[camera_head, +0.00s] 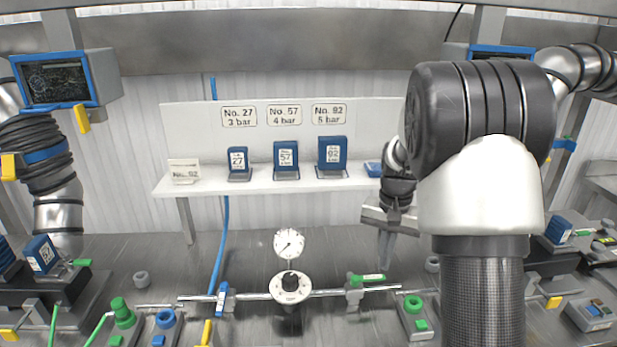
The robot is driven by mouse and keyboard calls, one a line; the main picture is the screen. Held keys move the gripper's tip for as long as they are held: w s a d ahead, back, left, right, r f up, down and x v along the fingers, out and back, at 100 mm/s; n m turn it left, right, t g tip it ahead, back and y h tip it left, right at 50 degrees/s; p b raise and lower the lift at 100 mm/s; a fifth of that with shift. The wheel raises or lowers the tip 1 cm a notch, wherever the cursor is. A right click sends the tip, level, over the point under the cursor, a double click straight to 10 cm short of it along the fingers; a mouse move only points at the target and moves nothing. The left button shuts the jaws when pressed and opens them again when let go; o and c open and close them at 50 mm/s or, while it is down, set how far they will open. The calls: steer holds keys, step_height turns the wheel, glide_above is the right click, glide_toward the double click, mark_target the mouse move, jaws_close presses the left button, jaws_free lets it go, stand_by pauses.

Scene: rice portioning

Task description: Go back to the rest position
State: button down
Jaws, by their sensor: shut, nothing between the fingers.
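My gripper (385,258) hangs near the middle right, fingers pointing down, in front of the white shelf and above the grey worktop. It is shut with nothing in it and appears apart from the fittings below. My arm, a large dark and white link, fills the right of the view and hides part of the shelf's right end and the worktop behind it.
A white shelf (210,187) carries several blue blocks, including No. 27 (238,160), No. 57 (286,158) and No. 92 (332,153). Below stand a gauge (289,243), a regulator dial (290,288) and a horizontal pipe (245,297). Side machines flank the worktop (150,250).

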steer(key=s+a+r+n+t+p, duration=0.15)
steer(key=s+a+r, duration=0.25)
steer(key=s+r, duration=0.45)
steer(key=s+a+r+n+t+p, duration=0.1)
steer(key=s+a+r+n+t, duration=0.15)
steer(key=s+r, duration=0.65)
steer(key=s+a+r+n+t, duration=0.1)
steer(key=s+a+r, duration=0.1)
steer(key=s, duration=0.5)
steer(key=shift+s+a+r+n+p, duration=0.15)
steer(key=shift+s+n+p, duration=0.2)
steer(key=shift+s+n, duration=0.05)
